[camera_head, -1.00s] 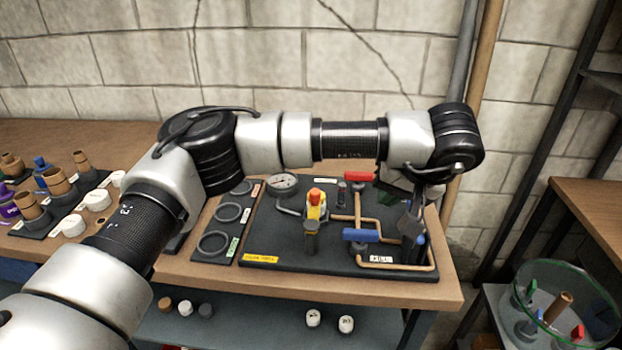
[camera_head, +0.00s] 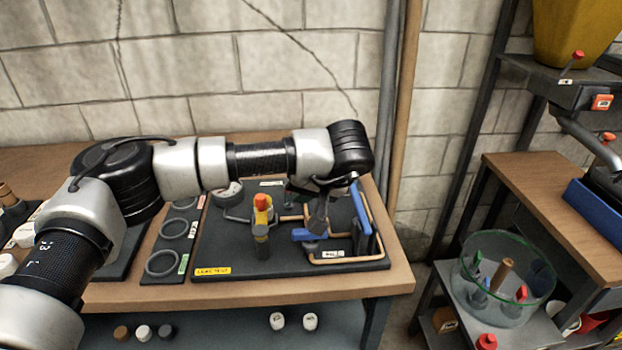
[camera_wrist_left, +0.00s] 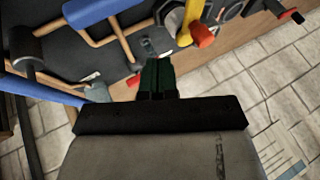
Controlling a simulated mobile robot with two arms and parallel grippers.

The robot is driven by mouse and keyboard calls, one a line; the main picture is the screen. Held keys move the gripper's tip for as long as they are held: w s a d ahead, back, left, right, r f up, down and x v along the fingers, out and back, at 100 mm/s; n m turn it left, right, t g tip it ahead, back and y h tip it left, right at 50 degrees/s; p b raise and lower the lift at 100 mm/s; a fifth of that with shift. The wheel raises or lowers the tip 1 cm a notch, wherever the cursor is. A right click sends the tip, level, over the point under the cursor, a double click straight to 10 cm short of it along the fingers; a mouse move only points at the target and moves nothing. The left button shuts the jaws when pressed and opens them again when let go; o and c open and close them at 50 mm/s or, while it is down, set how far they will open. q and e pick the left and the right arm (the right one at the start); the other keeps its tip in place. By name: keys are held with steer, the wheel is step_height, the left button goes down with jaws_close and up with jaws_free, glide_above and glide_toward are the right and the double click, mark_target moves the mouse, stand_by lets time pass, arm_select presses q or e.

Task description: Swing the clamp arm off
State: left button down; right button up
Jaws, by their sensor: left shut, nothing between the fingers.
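A long blue bar (camera_head: 362,212), which I take for the clamp arm, stands on a black post at the right edge of the dark pipe board (camera_head: 215,250). It slants along that edge. In the left wrist view a blue bar (camera_wrist_left: 40,88) runs at the left, beside a dark post. My left gripper (camera_head: 318,222) is left of the bar, apart from it, over the board near a blue valve handle (camera_head: 308,234). Its fingers (camera_wrist_left: 157,76) are shut and empty. Contact with the handle cannot be told. My right gripper is out of view.
A yellow fitting with a red top (camera_head: 262,208) stands mid-board among copper pipes. A gauge (camera_head: 229,192) is partly behind my left arm. Grey rings (camera_head: 174,229) lie left. A glass bowl (camera_head: 508,278) stands on the lower right shelf. A gap separates the benches.

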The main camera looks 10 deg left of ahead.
mark_target(268, 205)
arm_select(q)
steer(key=a, duration=0.1)
steer(key=a+f, duration=0.1)
steer(key=a, duration=0.1)
steer(key=a+f+p, duration=0.1)
steer(key=a, duration=0.1)
steer(key=shift+w+a, duration=0.1)
steer(key=shift+f, duration=0.1)
